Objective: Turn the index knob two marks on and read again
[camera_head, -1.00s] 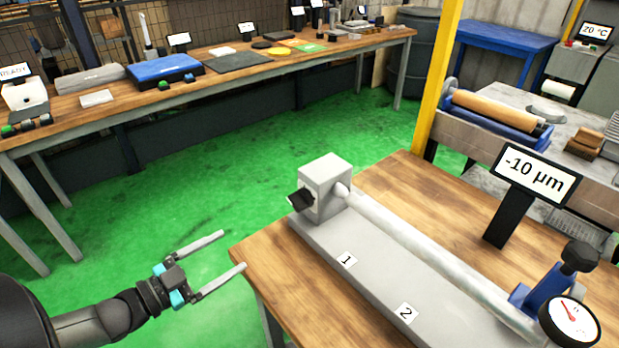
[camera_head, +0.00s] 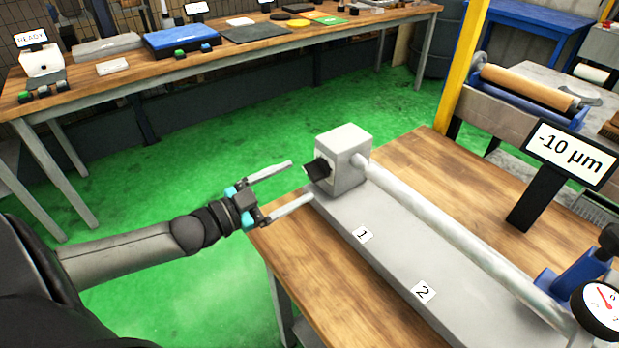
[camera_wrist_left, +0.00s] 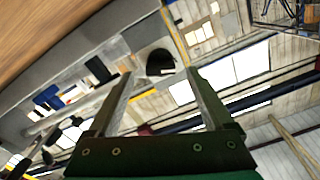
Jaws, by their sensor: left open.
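The black index knob (camera_head: 316,169) is on the left face of the grey headstock block (camera_head: 345,150), at the end of the grey bed. My left gripper (camera_head: 301,181) is open and empty, its two fingers pointing toward the knob from the left. In the left wrist view the dark knob (camera_wrist_left: 160,63) shows between and beyond the spread fingertips; I see no contact. A pale round bar (camera_head: 450,233) runs from the block to the right. The display (camera_head: 570,155) reads -10 µm. The dial gauge (camera_head: 600,308) is partly cut off at the right edge. My right gripper is out of view.
The bed carries labels 1 (camera_head: 362,235) and 2 (camera_head: 423,291) and rests on a wooden table (camera_head: 320,285). A long bench (camera_head: 110,85) with a blue case stands behind. A yellow post (camera_head: 464,70) rises behind the table. Green floor lies open between.

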